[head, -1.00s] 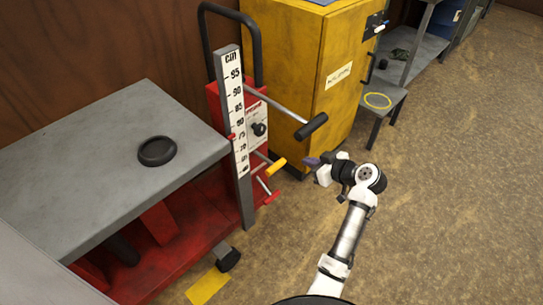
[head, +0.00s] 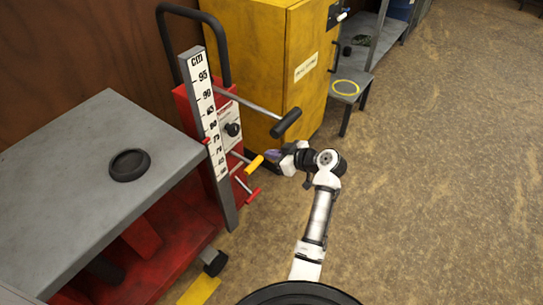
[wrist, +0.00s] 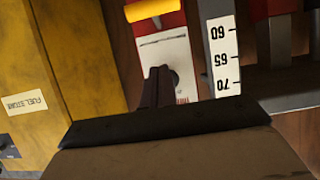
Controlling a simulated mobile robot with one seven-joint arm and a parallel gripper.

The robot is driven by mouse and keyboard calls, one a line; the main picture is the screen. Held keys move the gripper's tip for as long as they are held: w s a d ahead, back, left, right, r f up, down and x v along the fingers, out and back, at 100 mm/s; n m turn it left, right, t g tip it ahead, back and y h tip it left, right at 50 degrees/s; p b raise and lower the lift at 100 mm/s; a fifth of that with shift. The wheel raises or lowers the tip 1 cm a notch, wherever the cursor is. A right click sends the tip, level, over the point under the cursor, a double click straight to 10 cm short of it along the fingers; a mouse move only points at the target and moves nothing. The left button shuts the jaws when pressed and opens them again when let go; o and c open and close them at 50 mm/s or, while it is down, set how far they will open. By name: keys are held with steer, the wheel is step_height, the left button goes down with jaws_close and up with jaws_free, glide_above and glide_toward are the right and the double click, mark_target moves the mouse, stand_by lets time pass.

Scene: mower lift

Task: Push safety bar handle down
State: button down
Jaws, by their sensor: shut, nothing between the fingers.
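The red lift unit (head: 184,100) carries several handles, and I cannot tell which one is the safety bar handle. A long rod with a black grip (head: 286,123) sticks out at the top. Below it is a shorter rod with a yellow grip (head: 254,165), and lower still a small red-ended lever (head: 253,195). My gripper (head: 272,155) is shut and empty, just right of the yellow grip and below the black one. Contact is not clear. In the wrist view my gripper (wrist: 156,88) points toward the panel with a black knob, and the yellow grip (wrist: 153,9) is at the top edge.
A cm scale post (head: 207,135) stands in front of the unit. A grey lift table (head: 75,165) with a black round dish (head: 130,165) is at left. A yellow fuel cabinet (head: 275,60) stands behind. Open floor (head: 430,200) lies to the right.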

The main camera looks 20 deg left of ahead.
steer(key=p, duration=0.1)
glide_above(258, 161)
steer(key=s, duration=0.2)
step_height(258, 161, down, 3)
steer(key=shift+w, duration=0.1)
steer(key=shift+d+f, duration=0.2)
steer(key=shift+f, duration=0.85)
steer(key=shift+d+f, duration=0.2)
steer(key=shift+f, duration=0.85)
